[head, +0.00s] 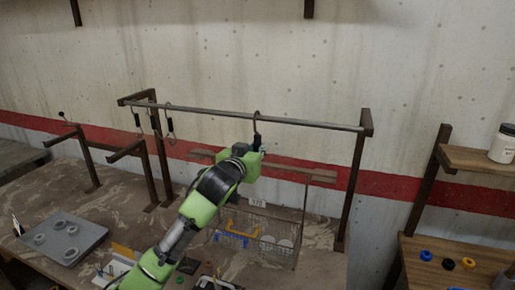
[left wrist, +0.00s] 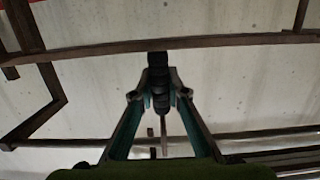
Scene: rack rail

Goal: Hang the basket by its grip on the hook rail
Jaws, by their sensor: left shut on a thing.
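A wire basket (head: 258,240) is below my left gripper in the head view, with a yellow piece, a blue piece and pale round items showing in it. My left gripper (head: 257,150) is shut on a black grip (head: 257,139) just under the rail. A curved hook (head: 257,114) rises from this grip to the rail; I cannot tell whether it bears on it. In the left wrist view, the fingers (left wrist: 160,95) close around the dark grip, below the rail (left wrist: 220,40). My right gripper is not in view.
Other hooks with black grips (head: 169,125) hang on the rail to the left. A grey tray (head: 66,240) lies on the table at left. A shelf with a white jar (head: 502,146) stands at right.

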